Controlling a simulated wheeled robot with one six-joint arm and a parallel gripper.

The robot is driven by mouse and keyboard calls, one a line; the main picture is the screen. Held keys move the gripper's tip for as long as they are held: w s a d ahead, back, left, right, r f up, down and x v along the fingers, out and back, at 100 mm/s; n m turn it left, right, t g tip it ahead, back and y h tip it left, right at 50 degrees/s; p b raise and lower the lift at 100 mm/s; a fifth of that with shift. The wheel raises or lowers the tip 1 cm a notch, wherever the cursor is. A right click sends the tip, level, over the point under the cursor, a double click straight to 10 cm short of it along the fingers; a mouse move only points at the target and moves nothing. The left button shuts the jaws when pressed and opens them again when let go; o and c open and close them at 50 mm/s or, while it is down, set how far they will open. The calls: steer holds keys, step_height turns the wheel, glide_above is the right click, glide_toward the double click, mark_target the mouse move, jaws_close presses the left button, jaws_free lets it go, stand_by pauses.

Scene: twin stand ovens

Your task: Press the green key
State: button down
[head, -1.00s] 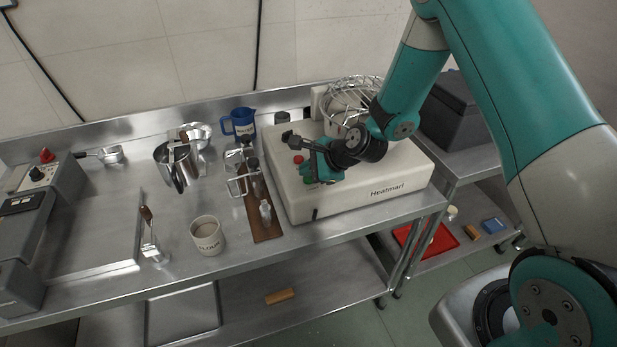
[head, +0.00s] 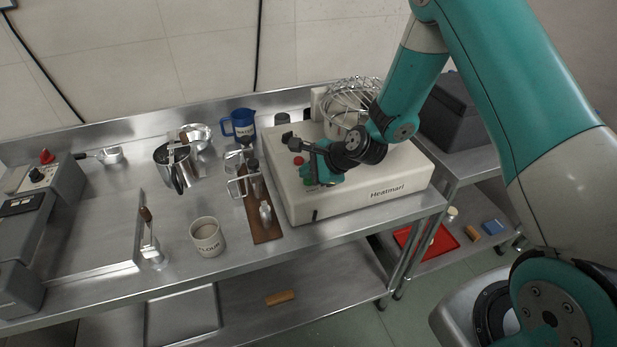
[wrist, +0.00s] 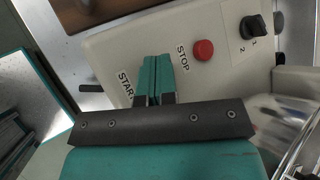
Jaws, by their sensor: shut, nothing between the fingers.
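The white Heatmari mixer base (head: 385,165) stands on the steel table and carries the controls. My gripper (wrist: 155,62) is shut and empty, its teal fingertips over the control panel beside the START label (wrist: 125,88). In the head view my gripper (head: 311,181) points down at the same panel. The green key cannot be made out clearly; my fingers cover the place beside START. I cannot tell whether the fingertips touch it. The red STOP button (wrist: 204,50) is uncovered to the right of the fingers; it also shows in the head view (head: 298,160).
A dark rotary knob (wrist: 254,27) sits beyond the red button. A wire guard and bowl (head: 352,98) stand behind my wrist. Left of the base are a wooden board (head: 262,222), a blue jug (head: 239,125) and a flour cup (head: 207,238).

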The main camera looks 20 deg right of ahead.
mark_target(309, 181)
steer(key=shift+r+p, duration=0.45)
steer(key=shift+r, duration=0.2)
step_height(309, 181, up, 5)
steer(key=p, duration=0.4)
stand_by(0.6)
